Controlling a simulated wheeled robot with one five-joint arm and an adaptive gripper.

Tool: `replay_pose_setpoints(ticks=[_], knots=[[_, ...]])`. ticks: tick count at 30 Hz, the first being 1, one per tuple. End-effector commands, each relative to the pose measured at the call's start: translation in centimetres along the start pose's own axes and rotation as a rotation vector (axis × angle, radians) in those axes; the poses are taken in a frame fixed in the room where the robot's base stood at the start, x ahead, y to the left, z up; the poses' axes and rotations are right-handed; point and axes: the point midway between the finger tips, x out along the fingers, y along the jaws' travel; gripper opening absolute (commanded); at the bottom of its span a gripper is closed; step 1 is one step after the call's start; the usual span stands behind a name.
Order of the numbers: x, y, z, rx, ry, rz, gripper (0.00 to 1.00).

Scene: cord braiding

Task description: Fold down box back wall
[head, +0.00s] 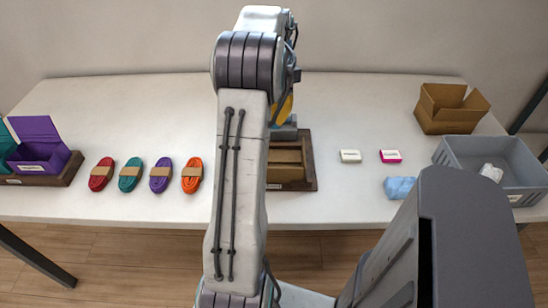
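A brown cardboard box (285,173) sits in a dark wooden tray (309,175) near the table's middle. My arm covers its left part, and its back wall is hidden or too unclear to tell how it stands. My gripper (285,133) is mostly hidden behind my arm, at the back edge of this box. Its fingers cannot be made out, nor whether it touches the box. Another open cardboard box (447,112) with raised flaps stands at the back right.
Red (102,174), teal (131,174), purple (160,175) and orange (192,176) cord bundles lie in a row at left. Purple box (40,150) is at far left. Two small blocks (350,156), (390,156), a blue cloth (399,187) and a grey bin (500,158) are at right.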

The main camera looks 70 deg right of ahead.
Motion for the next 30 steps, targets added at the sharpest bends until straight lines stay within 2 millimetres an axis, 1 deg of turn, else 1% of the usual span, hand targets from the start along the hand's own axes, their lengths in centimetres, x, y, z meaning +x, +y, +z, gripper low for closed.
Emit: replay_pose_setpoints(ticks=[5, 8, 15, 20, 25, 30], knots=[[1.5, 0.1, 0.0, 0.013, 0.0, 0.004, 0.0], [3.0, 0.1, 0.0, 0.012, -0.001, 0.005, 0.0], [7.2, 0.1, -0.1, 0.011, -0.001, 0.006, 0.0], [9.7, 0.2, -0.1, 0.01, -0.001, 0.006, 0.0], [11.7, 0.1, -0.1, 0.01, -0.001, 0.003, 0.0], [13.0, 0.1, -0.1, 0.01, -0.001, 0.002, 0.0]])
